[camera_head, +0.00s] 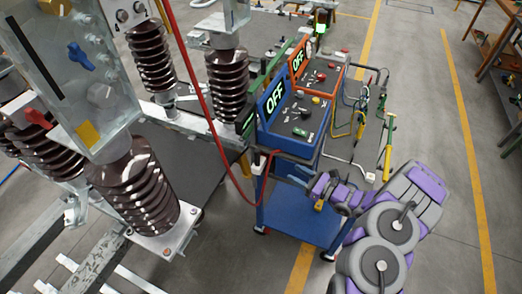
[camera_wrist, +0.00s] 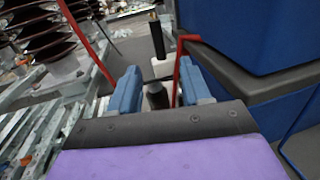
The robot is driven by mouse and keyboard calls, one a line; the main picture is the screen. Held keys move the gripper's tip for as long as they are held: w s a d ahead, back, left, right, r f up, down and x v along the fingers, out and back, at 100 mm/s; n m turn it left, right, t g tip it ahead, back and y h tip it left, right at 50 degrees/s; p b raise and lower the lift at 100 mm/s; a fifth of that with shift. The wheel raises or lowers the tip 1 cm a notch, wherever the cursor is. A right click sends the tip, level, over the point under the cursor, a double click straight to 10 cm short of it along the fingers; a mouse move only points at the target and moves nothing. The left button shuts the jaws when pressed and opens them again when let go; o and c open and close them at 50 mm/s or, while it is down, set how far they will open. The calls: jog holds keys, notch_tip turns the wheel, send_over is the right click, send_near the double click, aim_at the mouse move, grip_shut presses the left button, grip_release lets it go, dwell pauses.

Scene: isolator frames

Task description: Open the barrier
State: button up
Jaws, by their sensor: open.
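My gripper (camera_head: 301,177) is at the end of my purple and grey arm, beside the blue cart in the head view. In the wrist view its two blue fingers (camera_wrist: 160,90) are apart. A dark rounded post (camera_wrist: 157,96) shows between them; I cannot tell whether they touch it. A red bent bar (camera_wrist: 184,65) stands just behind the right finger. A thin red line (camera_head: 203,88) runs down past the insulators to the cart's left side in the head view; a red length also shows at left in the wrist view (camera_wrist: 84,40). I cannot tell which part is the barrier.
Metal isolator frames with brown ribbed insulators (camera_head: 136,187) fill the left. Hoses and cables hang at the cart's right. The floor (camera_head: 430,110) at right is mostly clear.

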aim_at(258, 154)
jog(key=b+x, duration=0.1)
jog(key=x, duration=1.6)
jog(key=shift+s, duration=0.15)
jog(key=shift+a, duration=0.65)
jog(key=shift+d+r, duration=0.1)
jog(key=shift+d, duration=0.25)
jog(key=c, duration=0.4)
grip_shut()
